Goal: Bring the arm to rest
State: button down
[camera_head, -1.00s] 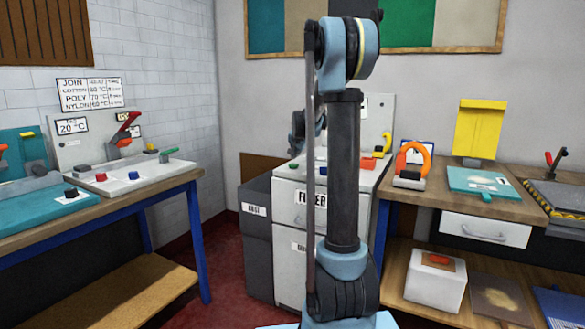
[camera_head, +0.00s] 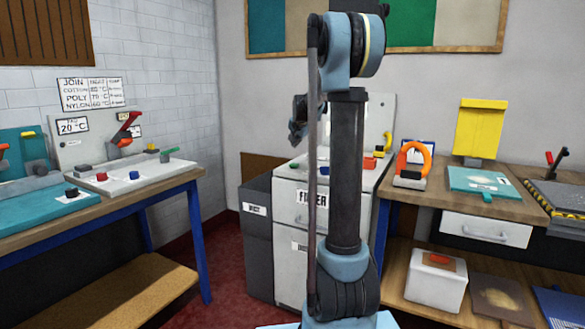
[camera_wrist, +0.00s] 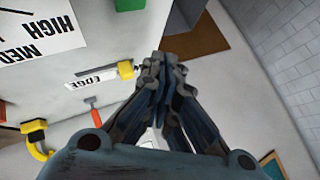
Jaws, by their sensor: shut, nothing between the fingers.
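My arm stands upright in the middle of the head view, bent over at its top joint. Its far end reaches away from the camera, and my gripper is mostly hidden behind the upper arm there. In the wrist view, my gripper (camera_wrist: 162,76) has its fingers drawn together at the tips, shut and empty. The fingertips appear close to a white label reading EDGE (camera_wrist: 100,77) and a small yellow part (camera_wrist: 126,70); I cannot tell how far apart they are.
A white cabinet machine (camera_head: 296,190) stands behind my arm, beside a dark grey bin (camera_head: 256,225). A bench with switches (camera_head: 130,190) is at left. A wooden bench at right holds an orange-handled tool (camera_head: 411,160) and a yellow board (camera_head: 479,130). Red floor shows between the benches.

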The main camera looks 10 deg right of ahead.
jog(key=s+f+n+g, duration=0.2)
jog(key=s+f, duration=0.5)
jog(key=s, duration=1.1)
jog(key=s+a+f+n+g, duration=0.1)
jog(key=s+f+n, duration=0.3)
jog(key=s, duration=1.5)
jog(key=s+f+n+g, duration=0.3)
jog(key=s+f, duration=0.8)
jog(key=s, duration=0.8)
jog(key=shift+s+a+f+g, duration=0.25)
jog(key=shift+f+g, duration=0.15)
jog(key=shift+g, duration=0.1)
